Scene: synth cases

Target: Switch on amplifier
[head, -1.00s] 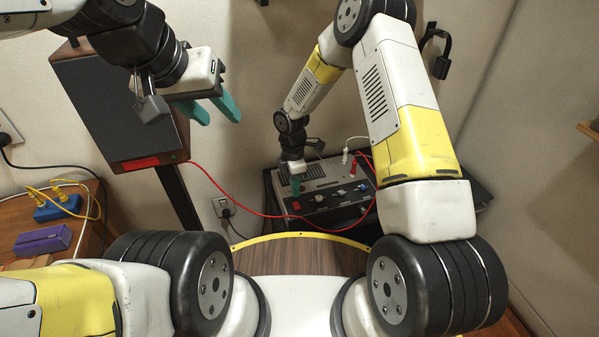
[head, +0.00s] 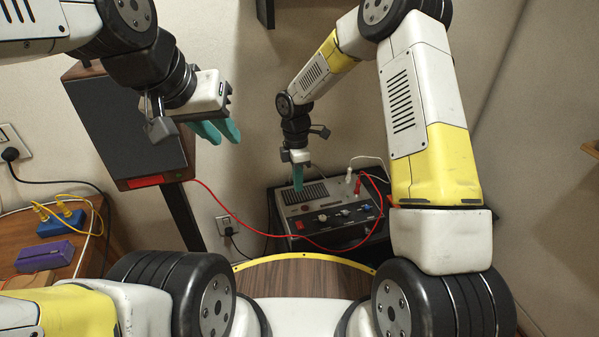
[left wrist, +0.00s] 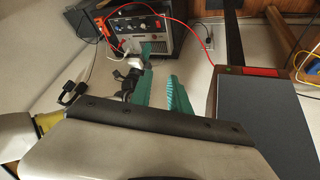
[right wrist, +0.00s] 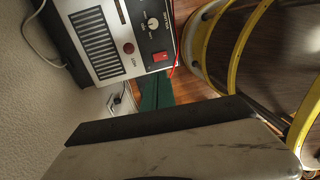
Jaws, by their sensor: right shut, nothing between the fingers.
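The amplifier (head: 345,222) is a grey and black box with knobs on the low stand at the back. Its red rocker switch (right wrist: 160,57) shows in the right wrist view, beside a dark red round lamp (right wrist: 128,47) and a small knob. I cannot tell whether the lamp is lit. My right gripper (head: 298,186) is shut and empty, above the amplifier's left part and apart from the switch. Its teal fingers also show in the right wrist view (right wrist: 155,93). My left gripper (head: 222,131) is open and empty, in the air before the speaker.
A dark speaker (head: 125,125) stands on a post at the left. A red cable (head: 258,226) runs from it to the amplifier. A wooden table (head: 25,213) at the left holds a blue box (head: 60,223) and a purple case (head: 45,256). Walls close in behind and right.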

